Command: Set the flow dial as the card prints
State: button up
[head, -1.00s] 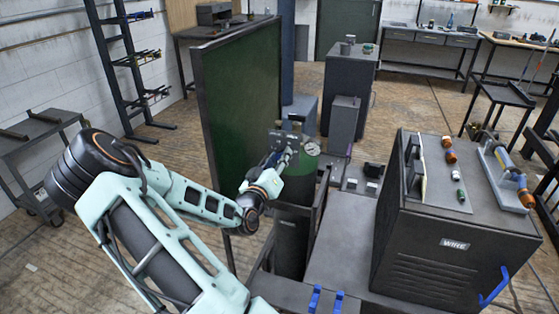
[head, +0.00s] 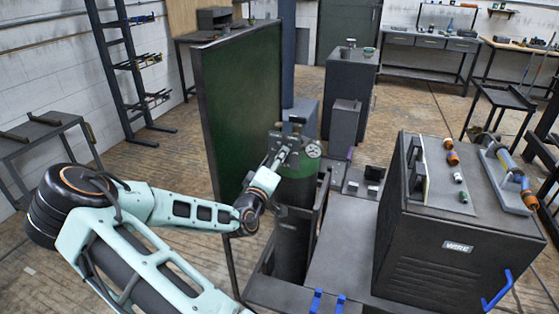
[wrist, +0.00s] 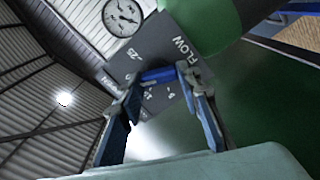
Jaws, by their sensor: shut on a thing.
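The flow dial (wrist: 158,75) shows in the wrist view as a blue bar on a dark plate (wrist: 172,52) printed "FLOW" with several scale marks. My gripper (wrist: 160,82) has its two fingers closed around the dial. My fingers hide part of the scale, so I cannot tell the setting. In the head view, my gripper (head: 287,148) reaches the plate in front of the green-topped cylinder (head: 300,166). A white card-like panel (head: 421,170) stands at the left edge of the dark cabinet; any print on it is unreadable.
A round gauge (wrist: 122,16) sits beside the plate. The dark cabinet (head: 440,270) with small bottles on top stands at the right.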

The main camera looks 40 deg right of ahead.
dwell(0.3)
jog(key=o, duration=1.2)
jog(key=shift+c, duration=0.2)
jog(key=shift+a, duration=0.15)
jog(key=v, duration=1.2)
jog(key=shift+w, duration=0.1)
